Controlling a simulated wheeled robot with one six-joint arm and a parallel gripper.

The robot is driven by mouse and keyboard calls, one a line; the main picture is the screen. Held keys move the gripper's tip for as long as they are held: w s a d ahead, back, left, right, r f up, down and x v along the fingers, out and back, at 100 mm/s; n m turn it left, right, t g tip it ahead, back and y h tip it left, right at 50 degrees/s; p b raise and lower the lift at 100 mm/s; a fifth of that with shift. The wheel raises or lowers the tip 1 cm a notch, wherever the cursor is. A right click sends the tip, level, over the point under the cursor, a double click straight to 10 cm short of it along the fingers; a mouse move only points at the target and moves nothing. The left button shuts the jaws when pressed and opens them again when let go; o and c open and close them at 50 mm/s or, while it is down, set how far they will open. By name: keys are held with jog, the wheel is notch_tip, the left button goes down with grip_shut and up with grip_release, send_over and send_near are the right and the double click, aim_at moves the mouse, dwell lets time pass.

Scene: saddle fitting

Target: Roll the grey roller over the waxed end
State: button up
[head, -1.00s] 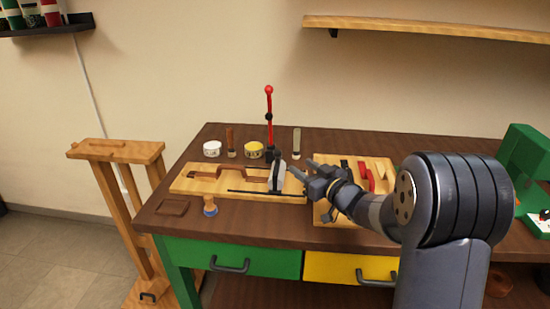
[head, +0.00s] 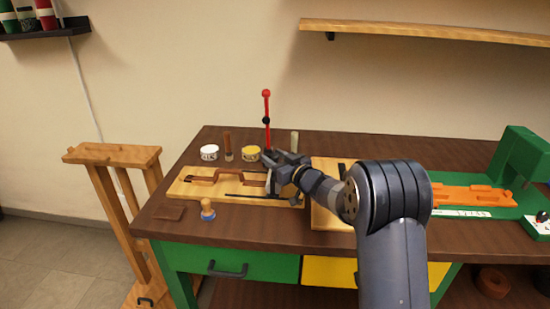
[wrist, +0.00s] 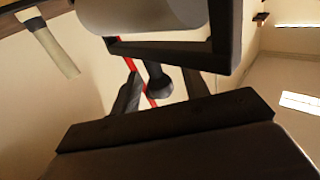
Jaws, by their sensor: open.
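A grey roller (wrist: 140,12) in a black frame fills the top of the wrist view. A dark knobbed handle (wrist: 159,84) shows below the frame. My gripper (wrist: 160,88) is open, with one finger on each side of that handle in the picture; I cannot tell whether they touch it. In the head view my gripper (head: 270,165) is over the right end of the pale wooden board (head: 190,190) and hides most of the roller. A brown leather strap (head: 203,179) lies on that board. Its right end is hidden behind my gripper, and wax is not distinguishable.
A red lever (head: 266,105) stands behind my gripper. A white tin (head: 209,153), a yellow tin (head: 251,153) and upright tools line the back. A green machine (head: 520,165) is at the right.

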jog(key=shift+c, duration=0.2)
grip_shut()
dwell(0.3)
